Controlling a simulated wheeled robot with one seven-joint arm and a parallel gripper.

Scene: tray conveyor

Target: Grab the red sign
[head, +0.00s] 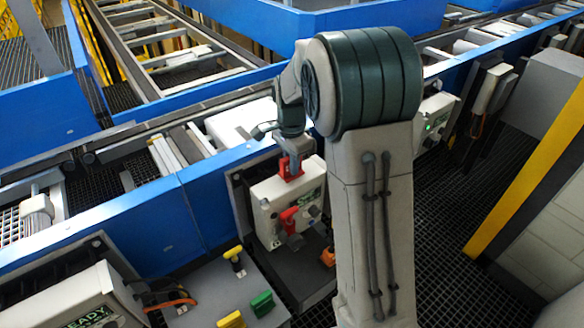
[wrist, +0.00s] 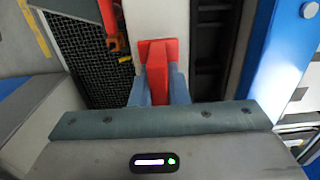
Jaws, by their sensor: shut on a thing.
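The red sign (head: 291,171) is a small red piece at the top of a white control box (head: 264,207) in the head view. My gripper (head: 292,158) reaches down onto it from above. In the wrist view the red sign (wrist: 157,55) has a flat wide end and a narrower body. The two blue-grey fingers of my gripper (wrist: 157,88) are shut on that body from both sides. The flat end lies over the white box top, and I cannot tell whether it touches. The lower part of the sign between the fingers is partly hidden.
A red handle (head: 289,220) sits on the box front. Yellow and green blocks (head: 262,303) rest on a grey panel (head: 205,297) at lower left. The blue conveyor side (head: 160,222) runs behind the box. A yellow post (head: 530,170) stands at right.

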